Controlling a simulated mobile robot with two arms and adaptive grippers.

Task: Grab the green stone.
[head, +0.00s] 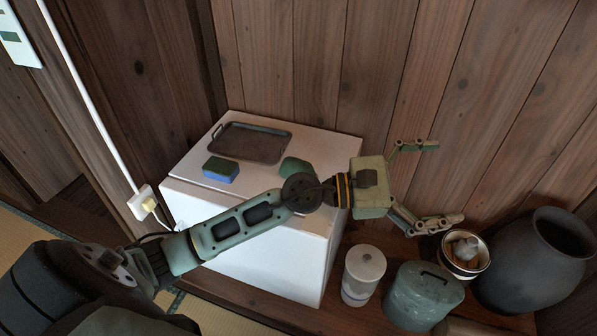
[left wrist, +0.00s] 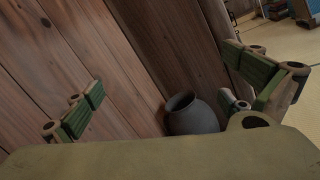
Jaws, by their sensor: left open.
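The green stone (head: 296,167) sits on the white box-like cabinet top, just right of the tray. My left forearm and wrist pass in front of it and hide its lower part. My left gripper (head: 440,182) is open and empty. It is out to the right of the cabinet, past the stone, with its fingers pointing right toward the wooden wall and the dark vase. In the left wrist view my open fingers (left wrist: 165,78) frame wall planks and the vase; the stone does not show there. My right gripper is not in view.
On the white cabinet (head: 265,265) are a dark handled tray (head: 250,142) and a blue-and-green sponge-like block (head: 221,170). To its right stand a white jar (head: 363,273), a teal lidded pot (head: 424,296), a small container (head: 466,254) and a dark vase (head: 535,265). The plank wall stands behind.

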